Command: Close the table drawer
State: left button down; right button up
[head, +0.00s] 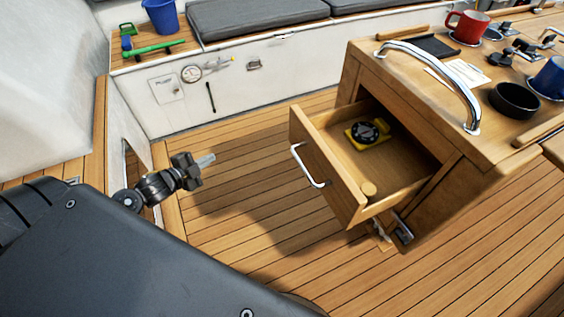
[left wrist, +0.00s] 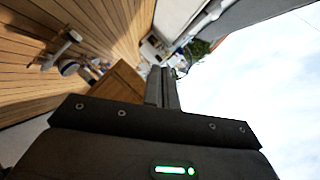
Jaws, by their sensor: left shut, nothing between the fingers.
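The table drawer (head: 330,172) is pulled well out of the wooden table (head: 432,205). Its wooden front carries a silver bar handle (head: 307,167) and faces left. A yellow and black round item (head: 369,131) lies in it. My left gripper (head: 206,161) is shut and empty, over the floor to the left of the drawer front. A clear gap lies between the fingertips and the handle. In the left wrist view its closed fingers (left wrist: 162,88) point up the picture. A wooden part of the table (left wrist: 120,82) shows there, but the drawer cannot be made out. My right gripper is not in view.
On the tabletop are a curved silver rail (head: 440,72), a red mug (head: 467,27), a black bowl (head: 514,100) and a blue mug (head: 550,77). A bench (head: 262,18) with a blue bucket (head: 161,15) stands behind. The plank floor before the drawer is clear.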

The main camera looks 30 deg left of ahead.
pick_arm(q)
jog(key=d+r+m+h+b, duration=0.4)
jog(key=d+r+m+h, duration=0.1)
jog(key=d+r+m, duration=0.25)
jog(key=m+h+b, duration=0.2)
jog(key=m+h, duration=0.2)
send_near(293, 134)
jog(key=shift+g, duration=0.3)
jog(key=x, duration=0.6)
jog(key=shift+a+r, duration=0.15)
jog(key=shift+r, duration=0.1)
jog(key=shift+w+d, duration=0.3)
jog(key=shift+w, duration=0.1)
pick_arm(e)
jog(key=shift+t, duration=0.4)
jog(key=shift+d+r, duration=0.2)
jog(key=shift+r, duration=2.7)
pick_arm(q)
jog(key=shift+d, duration=0.15)
jog(key=shift+w, duration=0.1)
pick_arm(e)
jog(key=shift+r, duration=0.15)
